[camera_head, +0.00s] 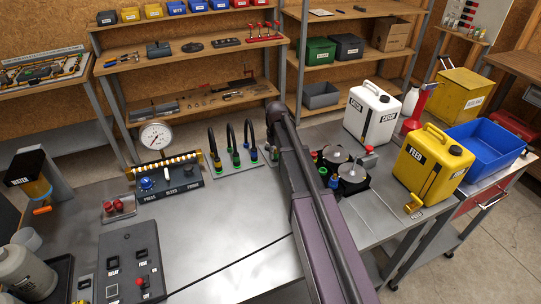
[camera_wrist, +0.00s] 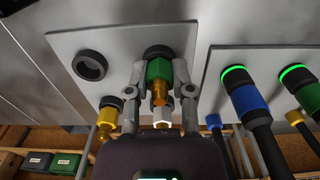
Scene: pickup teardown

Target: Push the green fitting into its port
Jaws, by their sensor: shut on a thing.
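The green fitting (camera_wrist: 159,70) has a brass lower part and sits between the two fingers of my gripper (camera_wrist: 160,74) in the wrist view. My gripper is shut on it. The fitting's far end meets a black port ring (camera_wrist: 157,51) on a grey plate (camera_wrist: 122,62); I cannot tell how deep it sits. A second black port ring (camera_wrist: 90,65) to the left on the same plate is empty. In the head view my arm hides the gripper and the fitting.
A yellow fitting (camera_wrist: 110,108) stands close left of my gripper. To the right, blue (camera_wrist: 244,90) and green (camera_wrist: 301,85) fittings with lit green rings sit on another plate. In the head view, looped black hoses (camera_head: 231,142) stand left of my arm, jugs (camera_head: 372,112) to its right.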

